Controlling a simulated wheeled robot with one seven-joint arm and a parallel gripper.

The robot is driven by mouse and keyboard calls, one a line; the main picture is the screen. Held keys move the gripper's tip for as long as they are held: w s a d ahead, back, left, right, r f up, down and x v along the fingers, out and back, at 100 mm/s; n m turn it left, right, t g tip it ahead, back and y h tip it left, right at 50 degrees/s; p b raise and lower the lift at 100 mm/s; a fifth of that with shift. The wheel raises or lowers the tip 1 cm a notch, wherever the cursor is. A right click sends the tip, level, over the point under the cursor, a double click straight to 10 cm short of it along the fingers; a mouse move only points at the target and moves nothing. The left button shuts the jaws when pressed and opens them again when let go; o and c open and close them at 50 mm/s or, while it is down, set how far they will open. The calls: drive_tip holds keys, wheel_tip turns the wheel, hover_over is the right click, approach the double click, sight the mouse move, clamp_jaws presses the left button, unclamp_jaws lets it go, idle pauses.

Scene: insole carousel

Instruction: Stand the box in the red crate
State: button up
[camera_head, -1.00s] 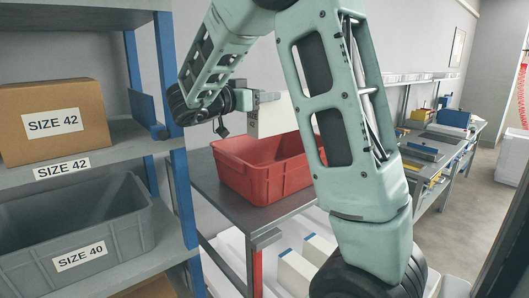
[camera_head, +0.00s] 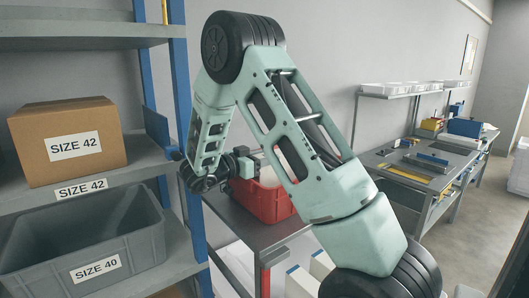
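The red crate (camera_head: 265,204) stands on a dark table behind my arm, and an arm link covers much of its right side. The box is a pale white block (camera_head: 268,177); a small part shows at the crate's opening, beside my gripper and behind my arm link. My gripper (camera_head: 252,163) is at the box's left side and appears shut on it, low at the crate's rim. The fingertips are partly covered by my arm. The lower part of the box is hidden, so I cannot tell whether it touches the crate floor.
A shelf rack at left holds a SIZE 42 carton (camera_head: 70,146) and a grey SIZE 40 bin (camera_head: 85,245); its blue post (camera_head: 190,215) stands close to my wrist. White boxes (camera_head: 303,281) lie below the table. A workbench (camera_head: 425,165) stands at right.

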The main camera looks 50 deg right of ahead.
drive_tip(key=shift+f, duration=0.2)
drive_tip(key=shift+f+b, duration=0.45)
drive_tip(key=shift+f, duration=0.05)
drive_tip(key=o, duration=1.1)
drive_tip(key=shift+c, duration=0.2)
